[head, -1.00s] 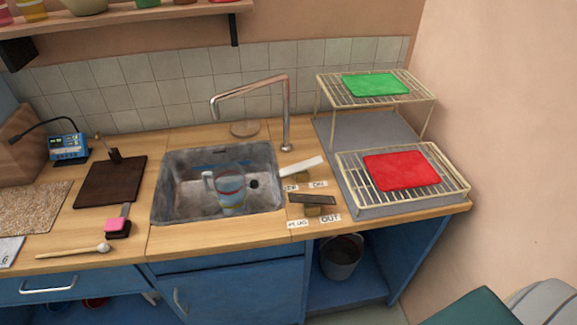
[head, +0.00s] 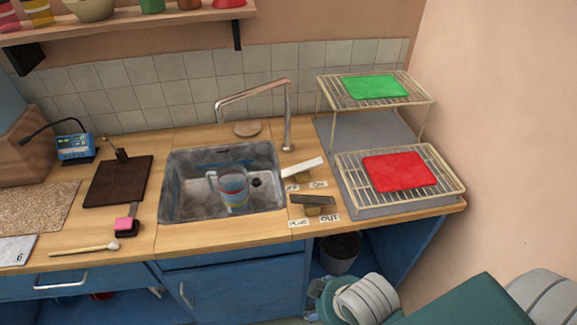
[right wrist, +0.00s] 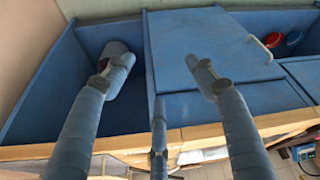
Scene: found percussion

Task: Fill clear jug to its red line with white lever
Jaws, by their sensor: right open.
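The clear jug (head: 233,192) stands upright in the grey sink (head: 185,207), its handle to the left. It has coloured bands; its water level and red line are too small to tell. The white lever (head: 303,167) lies slanted on the counter right of the sink, near the foot of the metal tap (head: 287,125). My right gripper (head: 317,289) is low in front of the cabinet, below the counter and away from the lever. In the right wrist view its fingers (right wrist: 154,72) are spread apart with nothing between them. My left gripper is not in view.
A dark lever (head: 312,200) sits just in front of the white one, among small labels. A wire rack (head: 455,185) with red and green mats stands at right. A bucket (head: 341,251) stands in the open cabinet. A mallet (head: 85,248) lies at left.

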